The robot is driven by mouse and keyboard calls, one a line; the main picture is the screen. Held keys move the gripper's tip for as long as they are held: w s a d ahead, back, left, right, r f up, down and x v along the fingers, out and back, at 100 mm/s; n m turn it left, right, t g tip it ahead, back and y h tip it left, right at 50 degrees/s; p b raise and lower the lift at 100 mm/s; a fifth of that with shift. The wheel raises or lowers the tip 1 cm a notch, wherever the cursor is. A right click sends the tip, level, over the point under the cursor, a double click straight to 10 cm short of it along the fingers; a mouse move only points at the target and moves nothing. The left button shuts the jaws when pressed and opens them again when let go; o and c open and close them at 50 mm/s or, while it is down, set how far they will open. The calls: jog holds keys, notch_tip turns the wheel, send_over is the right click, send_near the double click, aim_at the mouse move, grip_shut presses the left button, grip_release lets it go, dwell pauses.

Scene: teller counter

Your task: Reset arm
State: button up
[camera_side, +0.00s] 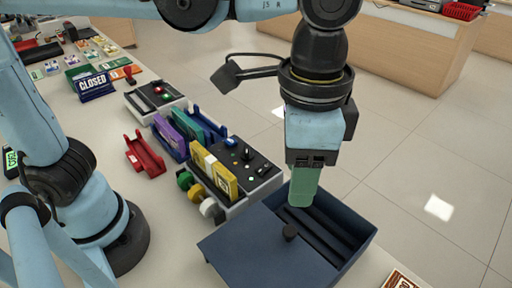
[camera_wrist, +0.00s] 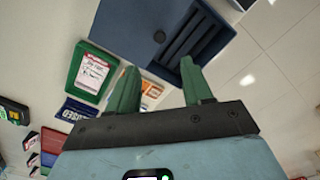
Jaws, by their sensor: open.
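My gripper (camera_side: 301,202) hangs over the dark blue box in the side view, with its green fingers pointing down. In the wrist view the two green fingers of my gripper (camera_wrist: 159,66) stand apart with nothing between them. The dark blue box (camera_side: 262,256) has a flat lid part with a black knob and an open part with dark slots; it also shows at the top of the wrist view (camera_wrist: 132,32). From the side view I cannot tell whether the fingertips touch the box.
Left of the box is a black-topped control unit (camera_side: 262,170) with a yellow block (camera_side: 215,172) beside it. A red holder (camera_side: 143,155), purple and teal holders and a CLOSED sign (camera_side: 95,85) stand farther along the counter. Open floor (camera_side: 420,150) lies to the right.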

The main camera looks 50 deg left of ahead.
jog(key=w+a+f+n+t, duration=0.1)
jog(key=a+f+n+t, duration=0.1)
jog(key=a, duration=0.6)
jog(key=w+a+f+n+t, duration=0.2)
jog(key=a+n, duration=0.2)
jog(key=a, duration=0.4)
jog(key=w+a+f+n+t, duration=0.1)
jog(key=a+f+n+t, duration=0.2)
jog(key=a, duration=0.5)
jog(key=shift+w+a, duration=0.25)
jog(key=shift+w, duration=0.1)
